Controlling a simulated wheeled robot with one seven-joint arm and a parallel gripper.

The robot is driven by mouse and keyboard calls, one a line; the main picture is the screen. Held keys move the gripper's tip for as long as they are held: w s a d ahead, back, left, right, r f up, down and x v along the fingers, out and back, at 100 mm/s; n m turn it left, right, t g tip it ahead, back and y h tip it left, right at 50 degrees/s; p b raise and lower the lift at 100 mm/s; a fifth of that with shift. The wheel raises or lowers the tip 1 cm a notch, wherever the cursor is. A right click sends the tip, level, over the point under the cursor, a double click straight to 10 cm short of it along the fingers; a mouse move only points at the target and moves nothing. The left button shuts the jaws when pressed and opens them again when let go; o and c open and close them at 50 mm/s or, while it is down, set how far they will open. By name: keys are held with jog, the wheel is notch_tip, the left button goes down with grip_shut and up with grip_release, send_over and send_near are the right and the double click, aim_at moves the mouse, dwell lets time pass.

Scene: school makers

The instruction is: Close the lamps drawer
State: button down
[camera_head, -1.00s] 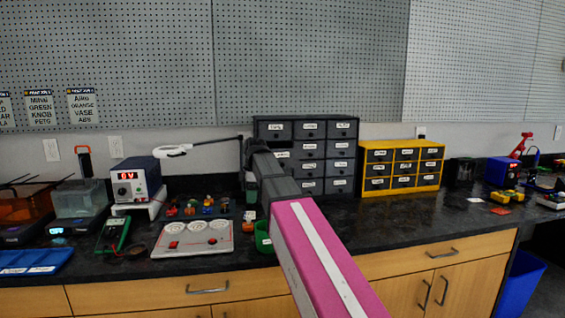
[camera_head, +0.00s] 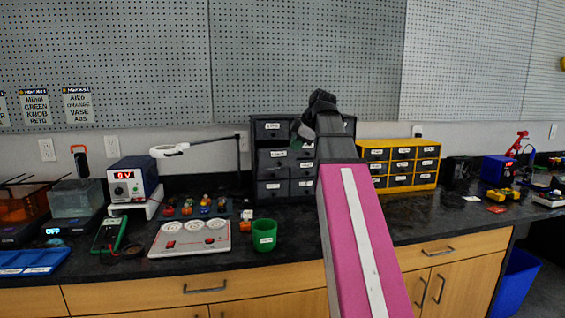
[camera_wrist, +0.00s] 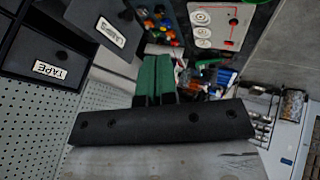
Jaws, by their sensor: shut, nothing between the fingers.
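The dark grey drawer cabinet (camera_head: 272,160) stands on the counter against the wall, with rows of small labelled drawers. My arm and gripper (camera_head: 297,142) are in front of its upper part and hide several drawers. In the wrist view my gripper (camera_wrist: 158,62) has its green fingers together, empty. Beside them, at upper left, a dark drawer front (camera_wrist: 103,28) with a white label seems to stick out past the drawer labelled TAPE (camera_wrist: 50,71). The label on the protruding drawer is too blurred to read, so I cannot tell whether it is the lamps drawer.
A yellow drawer cabinet (camera_head: 401,186) stands to the right. A magnifier lamp (camera_head: 169,150) reaches out at the left.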

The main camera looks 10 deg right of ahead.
aim_at(275, 154)
jog(key=w+a+f, duration=0.3)
jog(key=w+f, duration=0.5)
jog(key=shift+w, duration=0.2)
dwell(0.3)
jog(key=shift+a, duration=0.1)
